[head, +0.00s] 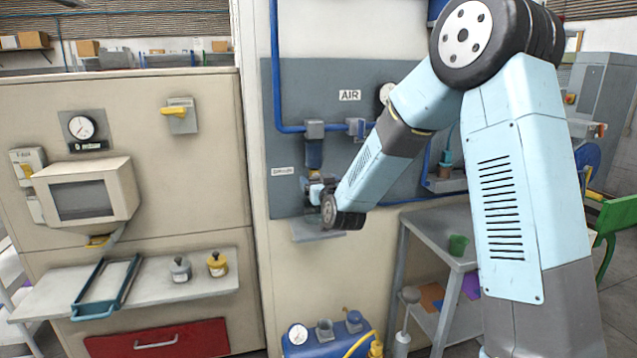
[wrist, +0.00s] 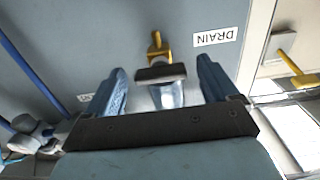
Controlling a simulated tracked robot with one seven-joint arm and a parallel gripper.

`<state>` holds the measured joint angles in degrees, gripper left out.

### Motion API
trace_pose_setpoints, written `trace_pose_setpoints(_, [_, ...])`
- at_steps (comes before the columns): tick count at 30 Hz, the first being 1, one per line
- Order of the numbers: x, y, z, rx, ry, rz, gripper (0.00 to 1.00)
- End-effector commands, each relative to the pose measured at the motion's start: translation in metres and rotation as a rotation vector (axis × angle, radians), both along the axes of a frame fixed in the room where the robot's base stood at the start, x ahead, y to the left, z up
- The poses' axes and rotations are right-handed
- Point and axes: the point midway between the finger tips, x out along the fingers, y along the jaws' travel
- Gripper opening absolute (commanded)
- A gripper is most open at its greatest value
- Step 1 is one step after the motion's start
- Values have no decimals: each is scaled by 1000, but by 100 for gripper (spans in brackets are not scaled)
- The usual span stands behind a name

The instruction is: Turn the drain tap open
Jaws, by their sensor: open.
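The brass-yellow drain tap (wrist: 157,46) shows in the wrist view, against the grey panel beside an upside-down DRAIN label (wrist: 215,37). A dark block (wrist: 160,73) and a clear bowl (wrist: 168,96) lie in line with it, nearer my gripper. My gripper (wrist: 163,78) is open, with one blue finger on each side of the dark block and bowl. The tap is beyond the fingertips, and nothing is visibly gripped. In the head view my gripper (head: 318,190) is at the grey panel, just right of a small label (head: 283,171). My arm and gripper hide the tap there.
A yellow lever on a plate (head: 178,112) is on the beige cabinet to the left; it also shows in the wrist view (wrist: 290,65). Blue pipes (head: 277,80) run along the panel. A small ledge (head: 312,230) is below my gripper. A grey table (head: 448,232) stands right.

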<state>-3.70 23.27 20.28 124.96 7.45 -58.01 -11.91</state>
Motion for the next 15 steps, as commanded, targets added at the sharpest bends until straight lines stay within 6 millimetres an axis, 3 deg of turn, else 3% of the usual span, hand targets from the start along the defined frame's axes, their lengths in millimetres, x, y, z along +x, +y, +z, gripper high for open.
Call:
trace_pose_setpoints(10, [4,1,0,0,0,0,87])
trace_pose_setpoints(15, [4,0,0,0,0,-1,72])
